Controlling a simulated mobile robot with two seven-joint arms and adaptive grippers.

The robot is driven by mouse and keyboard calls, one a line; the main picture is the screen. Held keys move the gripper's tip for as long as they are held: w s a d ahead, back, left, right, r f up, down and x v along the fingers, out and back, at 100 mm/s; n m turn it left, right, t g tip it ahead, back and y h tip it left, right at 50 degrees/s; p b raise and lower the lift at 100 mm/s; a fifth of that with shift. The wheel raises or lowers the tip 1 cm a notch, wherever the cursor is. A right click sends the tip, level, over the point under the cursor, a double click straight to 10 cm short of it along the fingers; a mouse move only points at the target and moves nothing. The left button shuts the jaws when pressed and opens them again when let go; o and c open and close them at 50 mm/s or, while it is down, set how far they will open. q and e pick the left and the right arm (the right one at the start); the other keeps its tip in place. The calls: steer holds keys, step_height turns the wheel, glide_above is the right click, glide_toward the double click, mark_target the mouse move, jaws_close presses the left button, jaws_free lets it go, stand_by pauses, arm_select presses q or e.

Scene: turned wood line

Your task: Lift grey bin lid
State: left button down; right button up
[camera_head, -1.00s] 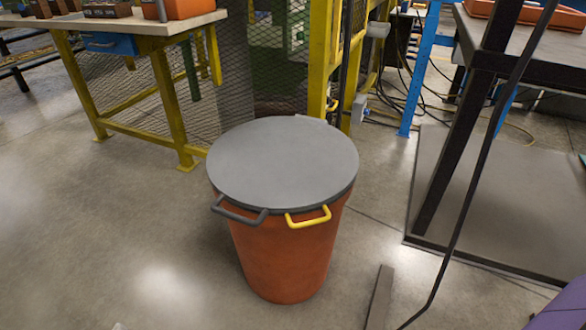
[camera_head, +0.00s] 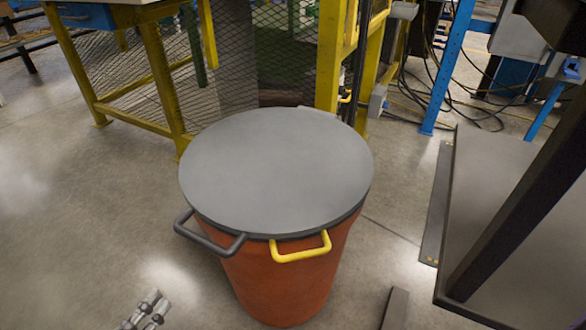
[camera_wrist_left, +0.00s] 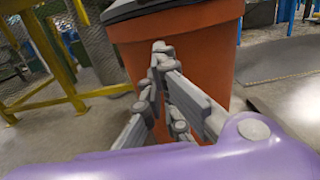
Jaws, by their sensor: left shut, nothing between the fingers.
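The grey bin lid (camera_head: 275,170) lies flat on top of the orange bin (camera_head: 275,285), in the middle of the head view. A yellow handle (camera_head: 300,248) sticks out at the front, just under the lid's rim. A dark grey handle (camera_head: 208,236) sticks out to its left. My left gripper (camera_head: 152,300) shows at the bottom left of the head view, apart from the bin and below the lid. In the left wrist view the left gripper (camera_wrist_left: 160,52) is shut and empty in front of the bin (camera_wrist_left: 210,50). The dark lid edge (camera_wrist_left: 130,8) shows at the top there. My right gripper is not seen.
A yellow-legged workbench (camera_head: 165,80) stands at the back left beside a mesh fence (camera_head: 240,70). A yellow post (camera_head: 328,60) stands behind the bin. A dark-framed table (camera_head: 510,210) is at the right. The floor (camera_head: 70,220) left of the bin is clear.

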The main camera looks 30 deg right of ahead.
arm_select(q)
steer(key=w+d+r, duration=0.4)
steer(key=w+d, duration=0.1)
steer(key=d, duration=0.1)
steer(key=shift+d+r+b, duration=0.15)
steer(key=shift+d+b, duration=0.25)
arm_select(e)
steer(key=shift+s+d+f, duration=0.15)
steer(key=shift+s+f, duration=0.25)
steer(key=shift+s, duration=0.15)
